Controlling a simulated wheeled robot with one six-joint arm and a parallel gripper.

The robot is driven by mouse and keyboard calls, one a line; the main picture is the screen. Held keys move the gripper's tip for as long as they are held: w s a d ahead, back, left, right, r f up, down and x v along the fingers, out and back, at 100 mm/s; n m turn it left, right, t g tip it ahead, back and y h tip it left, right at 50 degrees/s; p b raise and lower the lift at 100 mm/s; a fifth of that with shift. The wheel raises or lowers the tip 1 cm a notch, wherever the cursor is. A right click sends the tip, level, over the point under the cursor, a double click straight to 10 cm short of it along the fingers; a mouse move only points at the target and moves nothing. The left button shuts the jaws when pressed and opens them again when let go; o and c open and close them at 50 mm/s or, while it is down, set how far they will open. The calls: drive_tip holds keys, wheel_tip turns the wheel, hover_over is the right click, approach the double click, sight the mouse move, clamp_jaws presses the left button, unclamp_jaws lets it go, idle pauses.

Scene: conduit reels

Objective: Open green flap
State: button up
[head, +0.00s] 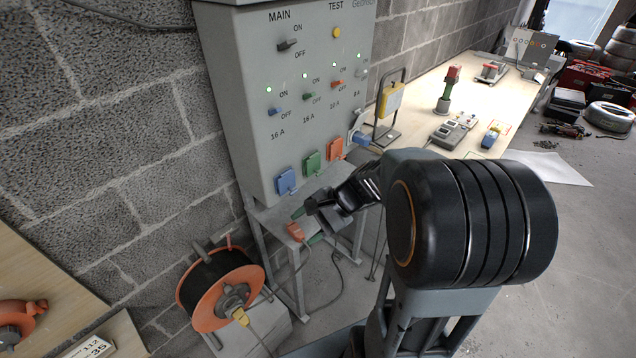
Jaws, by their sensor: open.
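The green flap (312,163) is on the lower front of the grey electrical cabinet (240,150), between a blue flap (285,181) and an orange flap (336,148). It looks shut over its socket. My gripper (312,207) is open, in front of and below the flaps, and appears apart from the green flap. My arm reaches in from the right and my wrist hides part of the space below the cabinet. Whether anything lies between the fingers is hard to see.
An orange plug (295,231) is near my gripper below the cabinet. An orange cable reel (222,290) stands at lower left. A workbench (490,95) with several devices runs along the wall to the right. The floor at far right has free room.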

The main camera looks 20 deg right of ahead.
drive_tip(key=w+d+f+m+t+y+b, duration=0.2)
drive_tip(key=w+d+f+m+t, duration=0.3)
drive_tip(key=w+d+m+t, duration=0.45)
drive_tip(key=m+t+h, duration=0.4)
drive_tip(key=m+t, duration=0.1)
drive_tip(key=m, duration=0.4)
approach(317, 167)
drive_tip(key=a+x, duration=0.1)
drive_tip(key=x, duration=0.5)
drive_tip(key=shift+s+f, duration=0.2)
drive_tip(key=shift+s, duration=0.05)
drive_tip(key=shift+g, duration=0.25)
clamp_jaws()
